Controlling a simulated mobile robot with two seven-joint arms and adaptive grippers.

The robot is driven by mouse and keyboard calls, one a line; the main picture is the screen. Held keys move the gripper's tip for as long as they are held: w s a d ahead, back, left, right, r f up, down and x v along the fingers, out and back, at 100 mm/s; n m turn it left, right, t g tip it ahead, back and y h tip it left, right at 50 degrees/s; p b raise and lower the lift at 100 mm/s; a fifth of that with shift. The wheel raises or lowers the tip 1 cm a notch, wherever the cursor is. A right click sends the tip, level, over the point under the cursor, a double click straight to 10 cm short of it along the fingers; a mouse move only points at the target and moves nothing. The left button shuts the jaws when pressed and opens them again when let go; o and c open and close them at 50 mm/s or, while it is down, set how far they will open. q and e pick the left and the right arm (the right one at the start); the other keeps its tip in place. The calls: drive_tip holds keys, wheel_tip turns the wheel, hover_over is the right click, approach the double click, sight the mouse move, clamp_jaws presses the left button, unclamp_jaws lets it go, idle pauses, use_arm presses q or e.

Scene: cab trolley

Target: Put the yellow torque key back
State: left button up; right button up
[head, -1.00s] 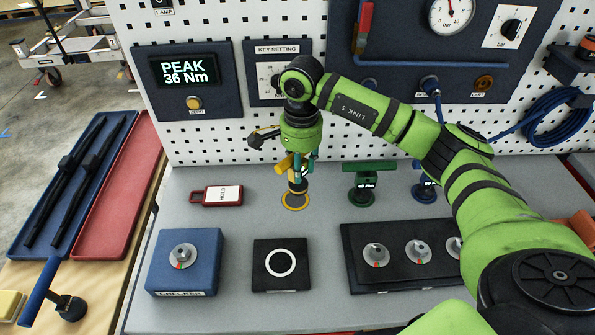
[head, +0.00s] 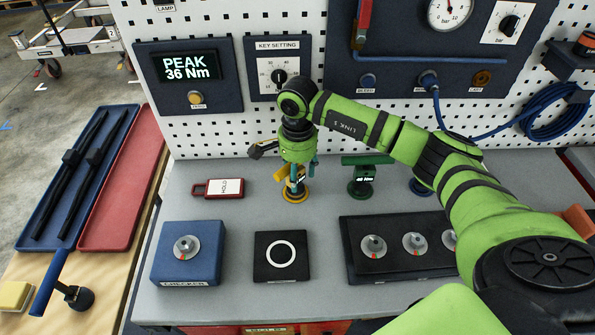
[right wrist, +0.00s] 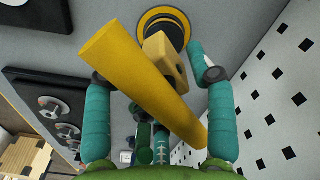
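The yellow torque key (head: 293,187) stands on its round yellow-ringed spot on the grey bench, below my right gripper (head: 301,175). The right wrist view shows its yellow crossbar (right wrist: 140,95) running diagonally across the hand, with its block-shaped neck beneath. The dark foot lies within the yellow ring (right wrist: 146,20). My right gripper (right wrist: 154,72) has one teal finger on each side of the neck, with visible gaps, so it looks open around the key. Part of the key is hidden by the hand in the head view. My left gripper is not in view.
A green key (head: 366,177) stands right of the yellow one, with a blue key partly behind my arm. A red tag (head: 218,188) lies left. A blue checker block (head: 187,268), a black ring-marked block (head: 282,270) and a black socket block (head: 390,264) are in front.

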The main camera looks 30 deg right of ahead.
drive_tip(key=shift+r, duration=0.25)
drive_tip(key=shift+w+r, duration=0.1)
drive_tip(key=shift+r, duration=0.2)
wheel_tip(320, 180, up, 11)
drive_tip(key=b, duration=0.4)
drive_tip(key=shift+f, duration=0.2)
drive_tip(key=shift+r, duration=0.3)
